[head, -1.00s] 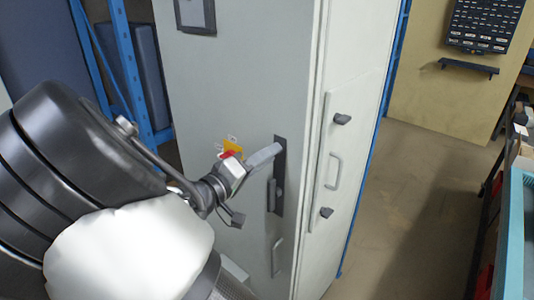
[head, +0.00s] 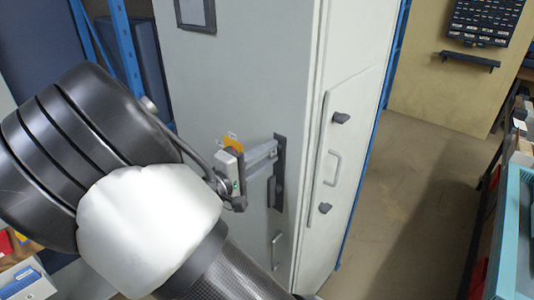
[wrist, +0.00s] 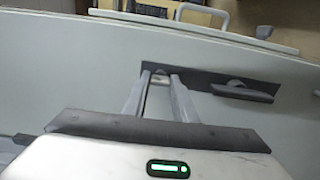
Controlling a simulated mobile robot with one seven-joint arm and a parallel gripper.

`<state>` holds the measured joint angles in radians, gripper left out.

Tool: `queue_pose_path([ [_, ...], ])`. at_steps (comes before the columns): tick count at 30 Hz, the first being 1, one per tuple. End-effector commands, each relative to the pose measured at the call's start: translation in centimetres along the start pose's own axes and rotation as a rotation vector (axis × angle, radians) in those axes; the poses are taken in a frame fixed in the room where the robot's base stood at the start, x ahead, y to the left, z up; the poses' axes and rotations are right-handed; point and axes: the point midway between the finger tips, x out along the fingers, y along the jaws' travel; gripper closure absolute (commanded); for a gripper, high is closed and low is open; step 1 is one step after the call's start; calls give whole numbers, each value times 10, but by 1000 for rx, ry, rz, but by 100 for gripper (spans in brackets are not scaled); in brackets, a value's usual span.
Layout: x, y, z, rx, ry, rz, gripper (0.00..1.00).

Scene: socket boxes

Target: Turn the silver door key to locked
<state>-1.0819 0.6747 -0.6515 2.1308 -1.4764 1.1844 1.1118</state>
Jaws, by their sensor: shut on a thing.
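A grey cabinet door carries a dark lock plate (head: 280,205) with a dark lever handle (head: 271,191). The plate (wrist: 200,74) and handle (wrist: 242,92) also show in the wrist view. My gripper (head: 274,150) reaches to the upper part of the plate. In the wrist view its fingertips (wrist: 160,75) are at the left end of the plate, with a small gap between them. A small pale piece of the silver key (wrist: 160,80) shows between the fingers. The fingers are shut on it. The key is hidden in the head view, and its turn angle cannot be told.
The cabinet side has two dark knobs (head: 341,118) and a grey pull handle (head: 332,168). Open floor (head: 410,190) lies right of the cabinet. A workbench with a teal tray (head: 514,220) stands far right.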

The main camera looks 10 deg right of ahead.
Motion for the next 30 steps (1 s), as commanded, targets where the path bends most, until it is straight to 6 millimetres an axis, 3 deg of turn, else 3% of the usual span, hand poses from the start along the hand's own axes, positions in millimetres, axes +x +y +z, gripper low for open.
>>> queue_pose_path([
  [10,0,0,0,-4,1,2,97],
  [11,0,0,0,-4,1,2,72],
  [14,0,0,0,-4,0,1,56],
  [24,-3,0,0,-2,1,0,56],
  [30,-30,-1,-1,-2,4,-1,56],
])
